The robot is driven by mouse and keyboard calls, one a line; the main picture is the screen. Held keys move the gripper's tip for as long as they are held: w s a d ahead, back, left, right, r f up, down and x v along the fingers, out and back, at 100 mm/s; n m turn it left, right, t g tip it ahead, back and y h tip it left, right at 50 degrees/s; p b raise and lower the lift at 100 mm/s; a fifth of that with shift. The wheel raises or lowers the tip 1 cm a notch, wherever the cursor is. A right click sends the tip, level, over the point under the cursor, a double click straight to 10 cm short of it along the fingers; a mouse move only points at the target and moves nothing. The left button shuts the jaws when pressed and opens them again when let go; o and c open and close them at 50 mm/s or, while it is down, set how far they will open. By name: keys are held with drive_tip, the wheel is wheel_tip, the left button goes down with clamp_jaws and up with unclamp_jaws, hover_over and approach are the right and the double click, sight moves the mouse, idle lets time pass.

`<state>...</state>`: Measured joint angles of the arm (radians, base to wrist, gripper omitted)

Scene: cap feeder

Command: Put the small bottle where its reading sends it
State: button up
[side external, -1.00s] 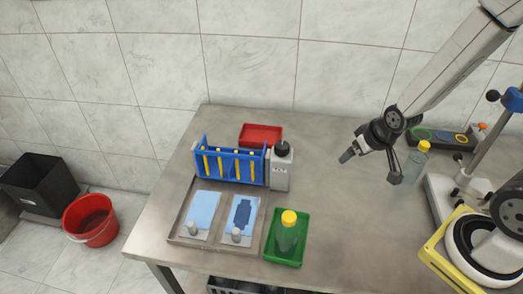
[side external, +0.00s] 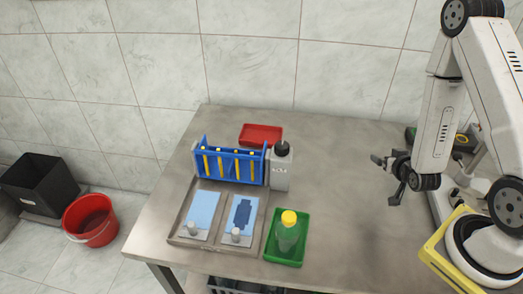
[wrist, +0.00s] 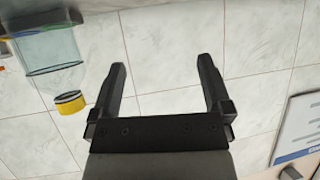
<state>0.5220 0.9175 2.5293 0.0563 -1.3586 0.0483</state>
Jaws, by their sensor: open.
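A bottle with a yellow cap (side external: 288,235) stands upright in a green tray (side external: 270,256) at the front of the table. A second, clear bottle with a yellow cap (wrist: 48,48) shows upside down at the upper left of the wrist view, outside the jaws. In the side view my arm hides that second bottle. My gripper (side external: 385,180) is open and empty above the right half of the table. Its two fingers (wrist: 168,85) frame only tiled wall in the wrist view.
A blue rack (side external: 228,167) with yellow-capped tubes, a grey bottle with a black top (side external: 280,172) and a red tray (side external: 262,133) stand at the back. A metal tray (side external: 215,245) holds two blue plates. The middle of the table is clear.

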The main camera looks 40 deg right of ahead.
drive_tip(key=shift+s+d+f+m+g+h, duration=0.3)
drive_tip(key=shift+s+d+f+m+h, duration=0.3)
drive_tip(key=shift+s+d, duration=0.55)
drive_tip(key=shift+s+d+f+m+g+h, duration=0.35)
drive_tip(key=shift+s+d+m+h, duration=0.35)
drive_tip(key=shift+s+d, duration=0.5)
drive_tip(key=shift+s+d+f+m+g+h, duration=0.25)
drive_tip(key=shift+s+d+f+m+h, duration=0.25)
drive_tip(key=shift+s+d+h, duration=0.6)
drive_tip(key=shift+s+y, duration=0.15)
drive_tip(key=shift+y, duration=0.15)
drive_tip(key=shift+x, duration=2.45)
drive_tip(key=shift+s+f, duration=0.1)
clamp_jaws()
